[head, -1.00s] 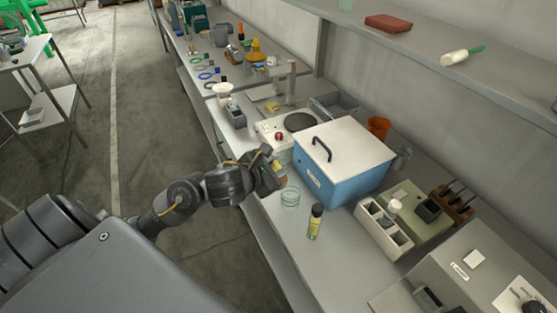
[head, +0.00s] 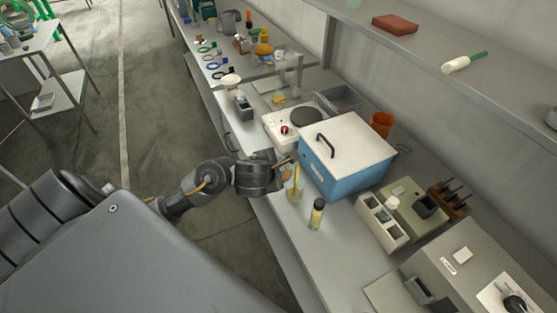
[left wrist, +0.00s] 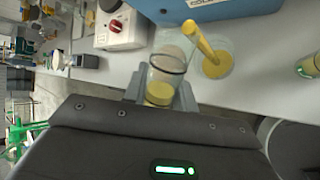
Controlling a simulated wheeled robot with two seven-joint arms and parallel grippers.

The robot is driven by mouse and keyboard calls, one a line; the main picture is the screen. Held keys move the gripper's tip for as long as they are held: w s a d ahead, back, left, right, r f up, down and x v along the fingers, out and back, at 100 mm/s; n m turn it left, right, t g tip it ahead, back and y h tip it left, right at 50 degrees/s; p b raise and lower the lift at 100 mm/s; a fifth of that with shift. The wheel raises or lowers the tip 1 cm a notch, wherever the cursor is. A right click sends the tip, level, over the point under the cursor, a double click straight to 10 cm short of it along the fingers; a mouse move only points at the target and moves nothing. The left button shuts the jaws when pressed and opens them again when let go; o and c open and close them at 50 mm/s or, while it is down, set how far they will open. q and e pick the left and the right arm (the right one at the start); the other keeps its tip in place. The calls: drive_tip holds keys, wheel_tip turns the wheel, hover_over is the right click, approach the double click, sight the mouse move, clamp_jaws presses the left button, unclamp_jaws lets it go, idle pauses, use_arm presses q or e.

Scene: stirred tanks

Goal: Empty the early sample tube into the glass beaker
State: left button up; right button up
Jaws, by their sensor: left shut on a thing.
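My left gripper (head: 276,170) is shut on a clear sample tube, which shows best between its fingers in the left wrist view (left wrist: 167,70). Yellow liquid is visible in the end of the tube nearest the gripper. The tube is tilted, and a yellow stream (head: 296,175) runs from its mouth down into the glass beaker (head: 294,196). The beaker stands on the bench and has yellow liquid at its bottom, also seen in the left wrist view (left wrist: 217,66). The tube's label, if any, cannot be read. My right gripper is not in view.
A blue box with a white lid (head: 345,165) stands close behind the beaker. A dark-capped bottle with yellow contents (head: 316,214) stands to the beaker's right. A white hotplate (head: 287,122) is farther back.

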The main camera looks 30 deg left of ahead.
use_arm(q)
drive_tip(key=shift+a+f+m+g+y+p, duration=0.2)
drive_tip(key=shift+m+g+y+p, duration=0.1)
drive_tip(key=shift+y+p, duration=0.15)
drive_tip(key=shift+s+f+m+g+y+p, duration=0.1)
drive_tip(key=shift+f+m+g+y+p, duration=0.2)
drive_tip(key=shift+y+p, duration=0.25)
drive_tip(key=shift+r+m+g+y+p, duration=0.3)
drive_tip(key=shift+r+g+y+p, duration=0.15)
drive_tip(key=shift+p, duration=1.2)
drive_tip(key=shift+d+r+m+g+y+p, duration=0.15)
drive_tip(key=shift+r+m+g+y+p, duration=0.35)
drive_tip(key=shift+p, duration=1.55)
drive_tip(key=shift+y, duration=0.35)
drive_tip(key=shift+r, duration=0.25)
